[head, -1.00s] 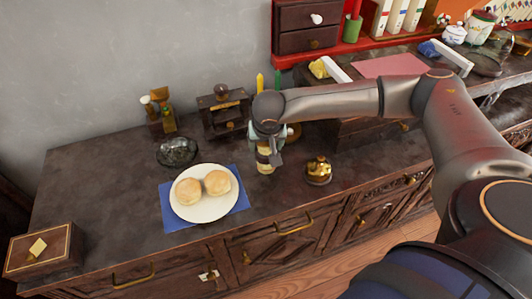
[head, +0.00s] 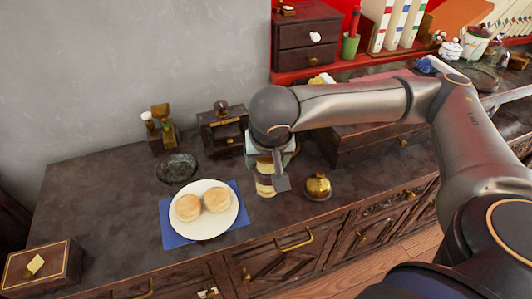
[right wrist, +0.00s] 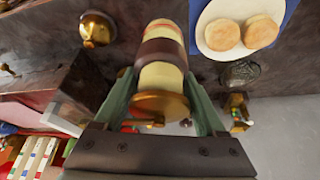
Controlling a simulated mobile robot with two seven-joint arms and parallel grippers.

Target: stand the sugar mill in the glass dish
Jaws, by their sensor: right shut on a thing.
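The sugar mill (head: 265,183) is a cream cylinder with a brown band and a brass top with a crank. It also shows in the right wrist view (right wrist: 162,75). My right gripper (head: 270,158) is shut on its upper part, one finger on each side, and appears to hold it above the counter. The glass dish (head: 177,168) is dark, round and looks empty. It stands on the counter behind the plate, left of the mill, and also shows in the right wrist view (right wrist: 240,74). My left gripper is not in view.
A white plate (head: 200,232) with two buns lies on a blue napkin (head: 172,232) in front of the dish. A golden pot (head: 318,186) stands right of the mill. Wooden grinders (head: 160,125) and a dark box (head: 222,130) stand behind. The counter left of the dish is clear.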

